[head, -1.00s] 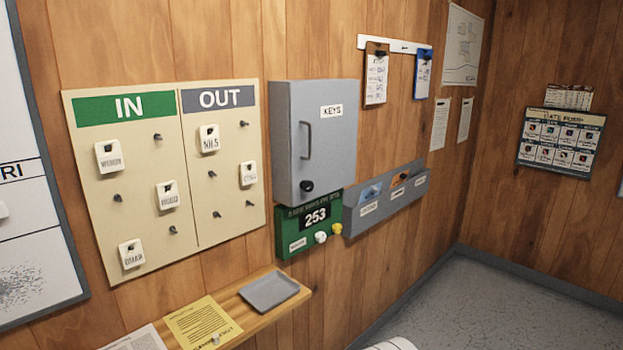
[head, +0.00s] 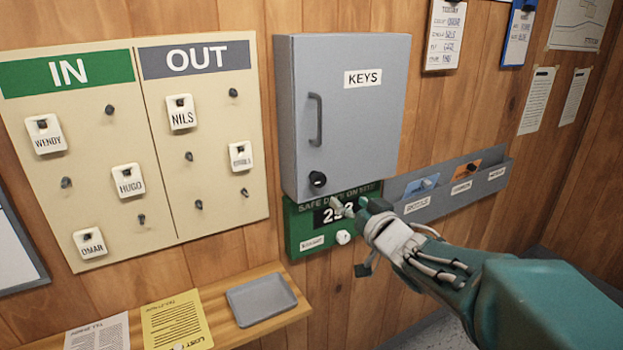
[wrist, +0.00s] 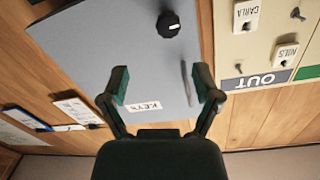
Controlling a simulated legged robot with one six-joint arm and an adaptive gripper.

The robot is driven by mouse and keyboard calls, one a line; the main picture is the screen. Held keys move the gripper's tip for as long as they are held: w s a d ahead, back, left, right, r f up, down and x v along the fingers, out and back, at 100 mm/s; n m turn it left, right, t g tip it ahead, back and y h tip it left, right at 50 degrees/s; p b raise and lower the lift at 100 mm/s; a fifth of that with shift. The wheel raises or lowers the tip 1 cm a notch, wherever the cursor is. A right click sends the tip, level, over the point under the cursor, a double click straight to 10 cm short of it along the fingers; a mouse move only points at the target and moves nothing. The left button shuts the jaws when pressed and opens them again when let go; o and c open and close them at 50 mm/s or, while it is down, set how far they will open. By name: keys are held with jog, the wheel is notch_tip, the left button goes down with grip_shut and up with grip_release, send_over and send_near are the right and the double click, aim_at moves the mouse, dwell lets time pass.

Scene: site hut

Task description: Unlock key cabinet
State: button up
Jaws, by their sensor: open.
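The grey key cabinet (head: 350,120) hangs on the wood wall with its door shut. It carries a KEYS label, a vertical bar handle (head: 316,119) and a round black lock knob (head: 317,179) at its lower left corner. In the wrist view the cabinet (wrist: 110,50) appears upside down, with the knob (wrist: 168,24) showing a white mark. My gripper (head: 350,208) is below and right of the knob in the head view, in front of the green sign. In the wrist view my gripper (wrist: 168,88) is open and empty, its fingers apart from the knob.
The green day-counter sign (head: 296,232) is under the cabinet, partly hidden by my gripper. A grey pocket rack (head: 450,190) is at the right. The IN/OUT tag board (head: 150,190) hangs at the left. A wooden shelf (head: 225,335) with a grey tray (head: 262,299) is below.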

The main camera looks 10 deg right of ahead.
aim_at(321, 182)
jog(key=shift+y, duration=0.5)
jog(key=x, duration=0.9)
jog(key=shift+w+a, duration=0.2)
jog(key=shift+w, duration=0.15)
jog(key=shift+w+a, duration=0.45)
jog(key=shift+w, duration=0.15)
jog(key=shift+d, duration=0.1)
grip_shut()
